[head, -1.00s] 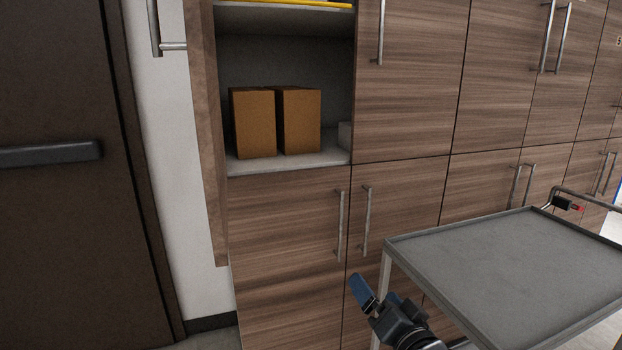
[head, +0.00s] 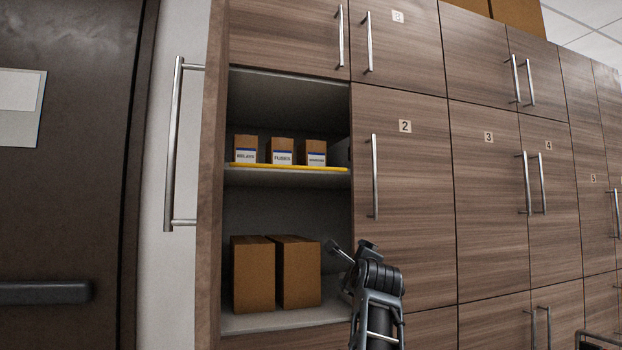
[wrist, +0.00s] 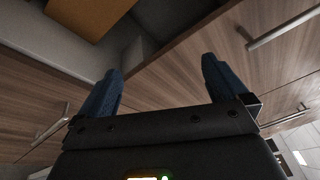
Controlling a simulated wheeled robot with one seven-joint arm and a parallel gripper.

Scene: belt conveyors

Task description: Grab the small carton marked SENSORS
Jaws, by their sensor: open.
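Three small brown cartons with white and blue labels stand in a row on the upper shelf of the open cabinet in the head view. The left one reads RELAYS (head: 245,150) and the middle one FUSES (head: 281,152). The right one (head: 314,153) has smaller lettering that seems to read SENSORS. My gripper (head: 338,252) is in front of the cabinet, below and to the right of that carton and apart from it. In the wrist view my gripper (wrist: 160,70) has its two blue fingers spread, with nothing between them. The small cartons are not seen there.
The upper shelf (head: 290,176) has a yellow front edge. Two large brown boxes (head: 275,272) stand on the shelf below. The open cabinet door (head: 210,180) stands at the left. A closed door marked 2 (head: 400,200) borders the opening on the right.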

